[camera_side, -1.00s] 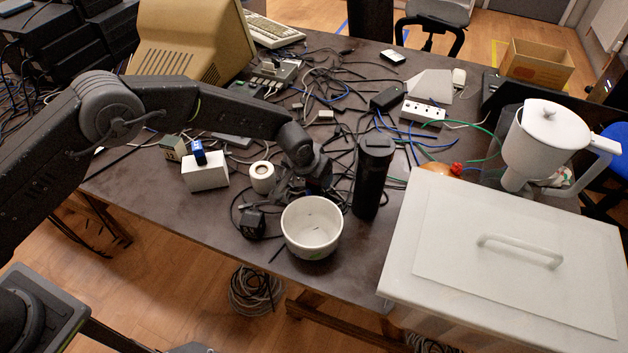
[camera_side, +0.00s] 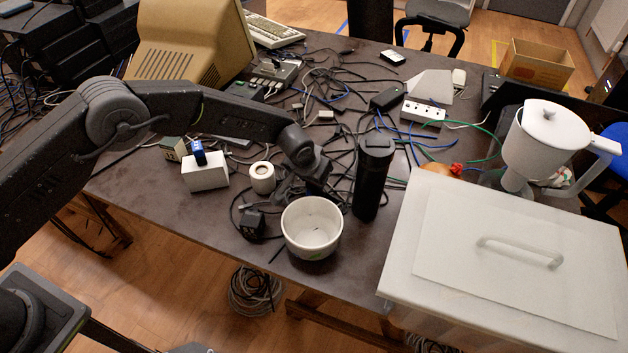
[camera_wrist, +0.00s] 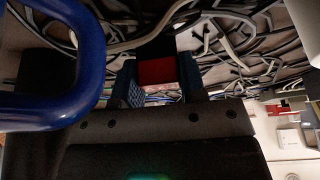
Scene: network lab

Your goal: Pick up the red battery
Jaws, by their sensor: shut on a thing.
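The red battery (camera_wrist: 157,71) shows in the wrist view as a small block with a red face and a paler lower edge, between the two blue-padded fingers of my gripper (camera_wrist: 158,86). My gripper is shut on it. In the side view my gripper (camera_side: 300,190) is low over the table, just behind the white bowl. The battery cannot be made out there, and the fingertips are mostly hidden among dark cables.
The white bowl (camera_side: 312,228) stands in front of my gripper, and a tall black cylinder (camera_side: 373,180) stands to its right. A large lidded bin (camera_side: 510,255) fills the right front. Cables cover the table behind.

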